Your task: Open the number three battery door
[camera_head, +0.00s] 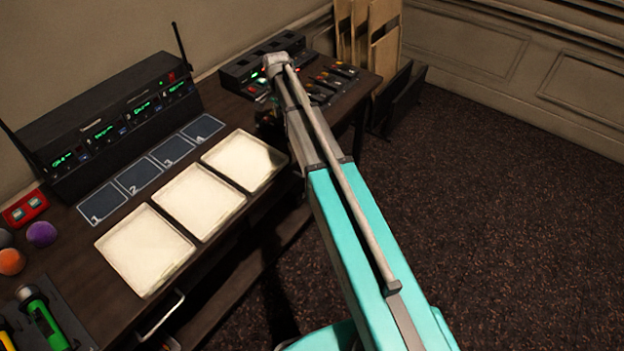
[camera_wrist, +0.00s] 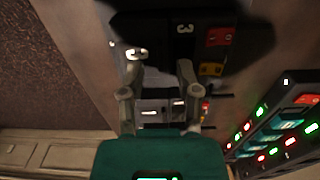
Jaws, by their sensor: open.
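A dark unit marked 3 (camera_wrist: 190,14) fills the top of the wrist view, beyond my fingertips. A red tab (camera_wrist: 219,37) and a yellow tab (camera_wrist: 210,70) show at its right side. My gripper (camera_wrist: 160,60) is open, with its two grey fingers apart and pointing towards this unit. Other dark parts with white marks (camera_wrist: 149,112) show between and behind the fingers. I cannot make out the outline of a battery door, nor whether a finger touches the unit. In the head view my arm hides most of the gripper at the desk's right end.
A dark rack with lights (camera_head: 240,74) stands behind several small dark units (camera_head: 345,69) at the desk's right end. It shows lower right in the wrist view (camera_wrist: 275,135). The receiver rack (camera_head: 110,135), numbered mats (camera_head: 139,175) and white trays (camera_head: 147,250) lie left.

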